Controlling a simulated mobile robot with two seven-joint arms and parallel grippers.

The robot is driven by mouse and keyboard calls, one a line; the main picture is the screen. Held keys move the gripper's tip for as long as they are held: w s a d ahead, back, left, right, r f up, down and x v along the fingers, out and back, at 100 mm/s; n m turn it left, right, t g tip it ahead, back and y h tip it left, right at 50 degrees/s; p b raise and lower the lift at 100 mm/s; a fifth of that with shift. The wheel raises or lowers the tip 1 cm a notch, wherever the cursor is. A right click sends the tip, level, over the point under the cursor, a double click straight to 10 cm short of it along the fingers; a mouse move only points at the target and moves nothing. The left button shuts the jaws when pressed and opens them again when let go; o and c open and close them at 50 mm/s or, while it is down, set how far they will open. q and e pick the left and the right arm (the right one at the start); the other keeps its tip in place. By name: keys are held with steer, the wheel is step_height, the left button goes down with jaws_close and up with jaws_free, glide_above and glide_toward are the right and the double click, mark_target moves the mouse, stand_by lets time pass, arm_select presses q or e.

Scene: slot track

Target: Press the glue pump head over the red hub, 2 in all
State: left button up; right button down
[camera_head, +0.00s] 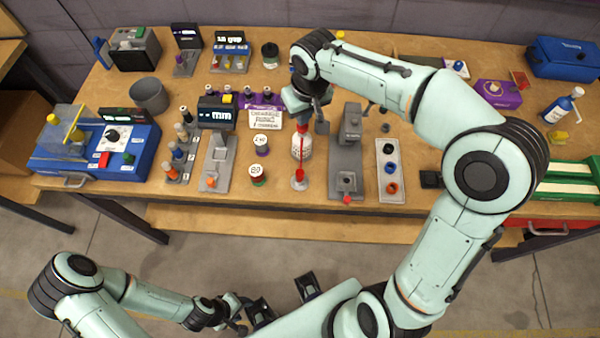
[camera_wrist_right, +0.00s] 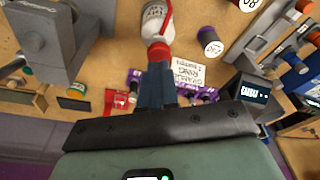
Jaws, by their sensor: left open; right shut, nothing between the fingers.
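The glue bottle (camera_head: 302,148) is white with dark lettering and stands mid-bench; it also shows in the right wrist view (camera_wrist_right: 155,20). Its red pump head (camera_wrist_right: 158,50) has a thin red spout that reaches toward the front. The red hub (camera_head: 299,176) sits on a pale round base below the spout's end. My right gripper (camera_head: 306,108) is shut and empty over the bottle. In the right wrist view its fingertips (camera_wrist_right: 158,66) are right at the pump head; I cannot tell if they touch. My left gripper (camera_head: 243,314) is open and empty, low in front of the bench.
A grey press (camera_head: 348,150) stands close right of the bottle, with a white strip of coloured rings (camera_head: 391,170) beyond. Small labelled jars (camera_head: 258,175) and a grey scale (camera_head: 215,165) stand left. A lettered card (camera_head: 265,119) is behind-left. The bench's front edge is near the hub.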

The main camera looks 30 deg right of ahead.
arm_select(q)
steer(key=shift+f, duration=0.1)
arm_select(e)
steer(key=shift+f, duration=0.15)
steer(key=shift+f+b, duration=0.9)
steer(key=shift+f, duration=0.3)
arm_select(q)
steer(key=shift+s+f, duration=0.4)
steer(key=shift+f, duration=0.45)
steer(key=shift+w+r+p, duration=0.25)
steer(key=shift+r+p, duration=0.25)
steer(key=shift+r, duration=0.05)
steer(key=shift+w+r+p, duration=0.25)
steer(key=shift+r+p, duration=0.25)
arm_select(e)
steer(key=shift+r, duration=1.4)
arm_select(q)
steer(key=shift+r, duration=0.1)
arm_select(e)
steer(key=shift+r, duration=0.1)
